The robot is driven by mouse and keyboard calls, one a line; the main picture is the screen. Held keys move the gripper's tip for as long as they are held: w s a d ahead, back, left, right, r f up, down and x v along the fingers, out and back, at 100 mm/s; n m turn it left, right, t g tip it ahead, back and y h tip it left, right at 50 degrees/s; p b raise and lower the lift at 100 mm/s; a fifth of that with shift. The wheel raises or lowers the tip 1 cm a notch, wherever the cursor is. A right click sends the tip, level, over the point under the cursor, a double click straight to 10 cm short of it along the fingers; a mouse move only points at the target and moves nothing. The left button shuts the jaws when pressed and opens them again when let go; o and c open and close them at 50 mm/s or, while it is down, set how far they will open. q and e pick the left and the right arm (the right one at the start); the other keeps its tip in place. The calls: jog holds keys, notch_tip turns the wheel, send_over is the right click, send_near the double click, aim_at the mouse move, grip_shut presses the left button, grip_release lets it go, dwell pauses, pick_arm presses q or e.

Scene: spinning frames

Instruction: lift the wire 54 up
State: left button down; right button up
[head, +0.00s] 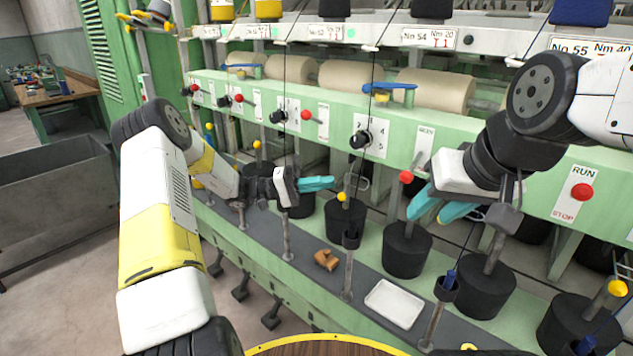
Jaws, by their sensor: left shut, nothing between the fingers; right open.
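A label reading 54 (430,37) sits on the upper rail of the green spinning frame. A thin dark wire (371,72) passes just left of that label and runs down past the rollers. I cannot tell for certain that it is wire 54. My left gripper (318,184) has its cyan fingers together and empty, left of this wire's lower run, above the black bobbins. My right gripper (437,208) has its cyan fingers apart, pointing down-left above a black bobbin (406,252). Nothing shows held in it.
A control rail (225,91) with red and black knobs crosses behind my grippers. A white tray (394,303) and a brown object (326,260) lie on the grey ledge. Upright spindle posts (287,235) stand along it. A grey bin (55,200) is at left.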

pick_arm(q)
jog(key=s+d, duration=0.3)
jog(key=shift+s+f, duration=0.1)
jog(key=shift+s, duration=0.2)
dwell(0.5)
jog(key=n+y, duration=0.6)
jog(key=n, duration=0.1)
send_near(348, 180)
jog(key=s+d+f, duration=0.1)
jog(key=s+d, duration=0.2)
jog(key=shift+w+f+g, duration=0.2)
jog(key=shift+f+g, duration=0.1)
jog(key=shift+g, duration=0.2)
jog(key=shift+d, duration=0.15)
jog(key=shift+w+d+f, duration=0.35)
jog(key=shift+w, duration=0.2)
